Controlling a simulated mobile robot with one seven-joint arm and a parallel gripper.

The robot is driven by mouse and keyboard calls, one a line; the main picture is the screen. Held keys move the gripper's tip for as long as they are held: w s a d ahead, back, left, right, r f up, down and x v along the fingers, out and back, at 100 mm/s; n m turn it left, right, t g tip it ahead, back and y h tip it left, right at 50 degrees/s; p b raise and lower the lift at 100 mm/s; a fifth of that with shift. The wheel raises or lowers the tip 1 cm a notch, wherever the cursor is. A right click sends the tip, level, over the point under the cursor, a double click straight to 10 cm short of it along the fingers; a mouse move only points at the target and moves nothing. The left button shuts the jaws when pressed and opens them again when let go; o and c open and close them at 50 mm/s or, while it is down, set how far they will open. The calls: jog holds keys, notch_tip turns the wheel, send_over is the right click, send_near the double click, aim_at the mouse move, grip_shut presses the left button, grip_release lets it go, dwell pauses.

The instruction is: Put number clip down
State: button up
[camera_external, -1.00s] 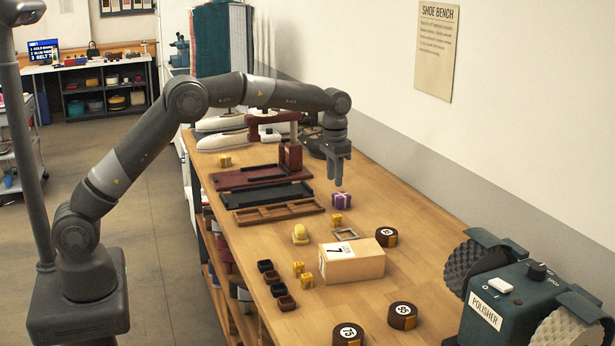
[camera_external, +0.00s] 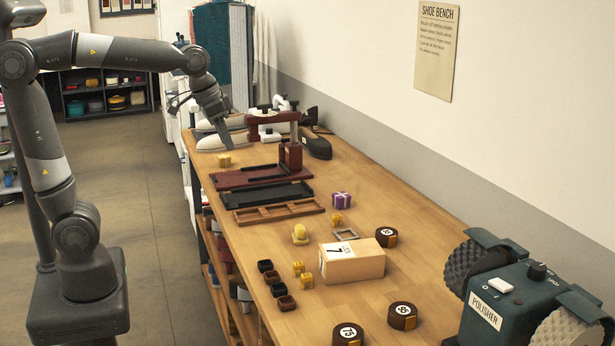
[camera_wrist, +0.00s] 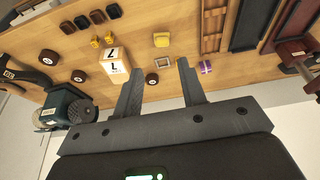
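My gripper (camera_external: 227,138) hangs above the left edge of the bench at the far end, near the white shoes. In the wrist view its two fingers (camera_wrist: 160,75) are spread wide with nothing between them. No piece is clearly marked as the number clip. Small yellow pieces stand on the bench: one (camera_external: 225,160) close below my gripper, one (camera_external: 336,219) by the purple box, and two (camera_external: 298,268) left of a cardboard box (camera_external: 358,266) labelled 7. I cannot read numbers on them.
A dark red tray (camera_external: 232,180), a black tray (camera_external: 240,198) and a wooden divided tray (camera_external: 250,216) lie mid-bench. A red stand (camera_external: 290,155) rises behind them. Round numbered tins (camera_external: 402,316) and a polisher (camera_external: 505,305) occupy the near right.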

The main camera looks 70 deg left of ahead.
jog(key=s+f+t, duration=0.1)
jog(key=s+f, duration=0.1)
jog(key=s, duration=0.7)
jog(key=shift+s+d+f, duration=0.15)
jog(key=shift+s+d, duration=0.05)
jog(key=shift+d, duration=0.1)
jog(key=shift+o, duration=0.2)
jog(key=s+f, duration=0.3)
jog(key=s, duration=0.3)
jog(key=shift+f+t, duration=0.35)
jog(key=shift+t, duration=0.05)
jog(key=shift+o, duration=0.3)
jog(key=shift+s+d+f, duration=0.1)
jog(key=shift+s+f, duration=0.1)
jog(key=shift+s, duration=0.1)
